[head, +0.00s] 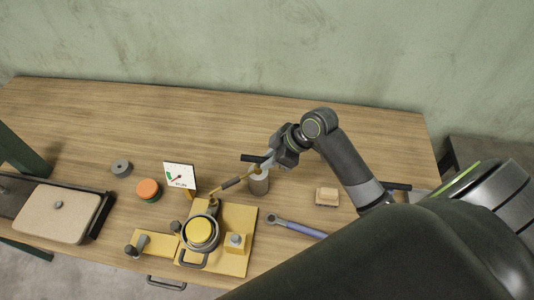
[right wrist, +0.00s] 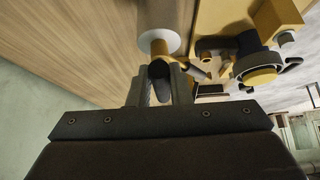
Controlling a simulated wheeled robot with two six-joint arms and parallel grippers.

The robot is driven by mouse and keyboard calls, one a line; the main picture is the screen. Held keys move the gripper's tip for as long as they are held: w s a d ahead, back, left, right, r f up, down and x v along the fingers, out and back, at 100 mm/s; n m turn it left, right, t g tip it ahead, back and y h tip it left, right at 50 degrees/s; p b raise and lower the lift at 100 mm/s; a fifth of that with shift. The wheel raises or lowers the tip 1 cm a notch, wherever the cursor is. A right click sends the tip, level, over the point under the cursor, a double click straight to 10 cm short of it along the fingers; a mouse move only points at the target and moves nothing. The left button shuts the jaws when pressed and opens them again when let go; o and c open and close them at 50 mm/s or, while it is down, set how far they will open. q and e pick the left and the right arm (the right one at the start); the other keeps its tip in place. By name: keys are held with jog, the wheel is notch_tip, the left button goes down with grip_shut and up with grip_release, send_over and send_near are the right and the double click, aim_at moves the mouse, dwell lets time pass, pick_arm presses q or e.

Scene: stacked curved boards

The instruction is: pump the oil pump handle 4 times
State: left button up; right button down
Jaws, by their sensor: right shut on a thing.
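The oil pump has a yellow base plate (head: 237,215) and a round grey body with a yellow top (head: 200,232). Its handle (head: 232,183) is a yellow rod with a dark sleeve, slanting up and right from the body. My right gripper (head: 266,162) is shut on the handle's far end, above the table. In the right wrist view, the fingers (right wrist: 161,85) close around the dark end of the handle (right wrist: 158,68). A white gauge card (head: 180,177) with a green patch and a needle stands behind the pump. My left gripper is not in view.
A grey cylinder (head: 258,183) stands just below my right gripper. A blue-handled wrench (head: 298,228) and a tan block (head: 327,196) lie to the right. An orange-topped round can (head: 149,190) and a grey ring (head: 122,167) are left. The back of the table (head: 200,115) is clear.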

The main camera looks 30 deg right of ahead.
jog(key=shift+r+p, duration=1.15)
jog(key=shift+r, duration=0.6)
jog(key=c, duration=1.3)
grip_release()
jog(key=shift+r, duration=0.1)
notch_tip(320, 180, up, 7)
